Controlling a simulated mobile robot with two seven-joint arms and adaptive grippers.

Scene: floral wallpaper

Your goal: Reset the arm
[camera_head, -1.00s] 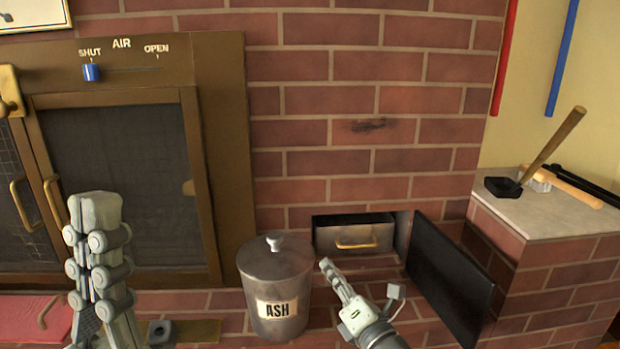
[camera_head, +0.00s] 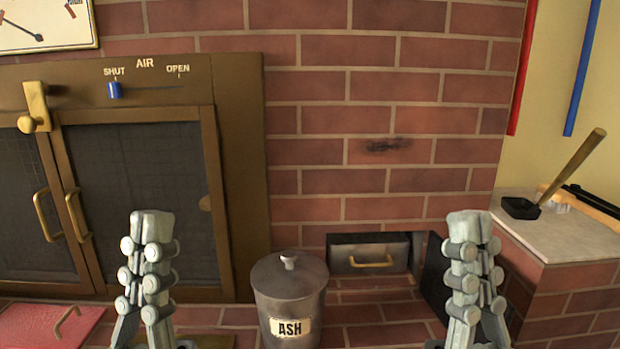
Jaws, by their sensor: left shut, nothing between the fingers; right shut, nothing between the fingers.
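My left gripper (camera_head: 150,265) is shut and empty, held upright at the lower left in front of the fireplace doors (camera_head: 130,170). My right gripper (camera_head: 470,265) is shut and empty, held upright at the lower right, overlapping the open black hatch door (camera_head: 434,270) in the view. Both grippers stand at about the same height and in a like pose. Neither is seen touching anything.
A metal ash can (camera_head: 290,285) with a lid stands between my grippers. Behind it, a drawer (camera_head: 372,254) with a brass handle sits in the brick wall. A red panel (camera_head: 45,322) lies at lower left.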

